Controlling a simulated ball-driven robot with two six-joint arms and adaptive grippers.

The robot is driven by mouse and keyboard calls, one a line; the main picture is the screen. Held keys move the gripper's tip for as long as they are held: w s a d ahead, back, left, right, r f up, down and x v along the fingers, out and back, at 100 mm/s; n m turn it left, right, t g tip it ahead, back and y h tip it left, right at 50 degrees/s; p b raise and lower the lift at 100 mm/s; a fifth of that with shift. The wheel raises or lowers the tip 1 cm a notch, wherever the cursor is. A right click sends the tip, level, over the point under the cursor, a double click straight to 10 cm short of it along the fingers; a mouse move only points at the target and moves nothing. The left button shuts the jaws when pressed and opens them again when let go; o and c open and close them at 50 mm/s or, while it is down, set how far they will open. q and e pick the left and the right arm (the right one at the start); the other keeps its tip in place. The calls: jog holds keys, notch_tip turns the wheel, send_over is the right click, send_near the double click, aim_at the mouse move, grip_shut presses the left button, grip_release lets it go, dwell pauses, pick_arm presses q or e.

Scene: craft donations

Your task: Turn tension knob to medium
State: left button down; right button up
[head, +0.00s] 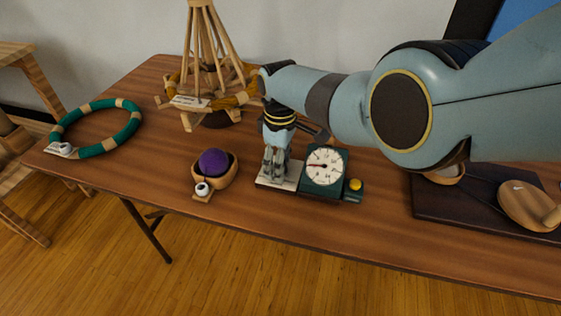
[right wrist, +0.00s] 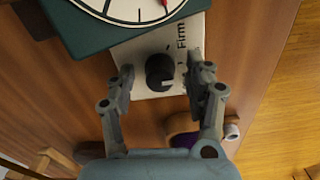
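The tension knob (right wrist: 160,70) is a round black knob on a white plate (right wrist: 130,55). The word "Firm" is printed on the plate. The plate also shows in the head view (head: 291,180), left of a dark green box with a white dial (head: 323,167) and red needle. My right gripper (right wrist: 165,78) is open, its fingers on either side of the knob with a gap to each. In the head view the right gripper (head: 274,172) points down over the plate and hides the knob. I cannot read the knob's setting. My left gripper is not in view.
A yellow button (head: 355,184) sits right of the dial. A wooden bowl with a purple ball (head: 214,162) stands to the left. A teal ring (head: 132,125) lies at the table's left. A wooden stand (head: 199,60) rises behind. A dark board (head: 440,201) is at right.

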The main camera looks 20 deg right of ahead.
notch_tip(320, 180, up, 12)
dwell(0.8)
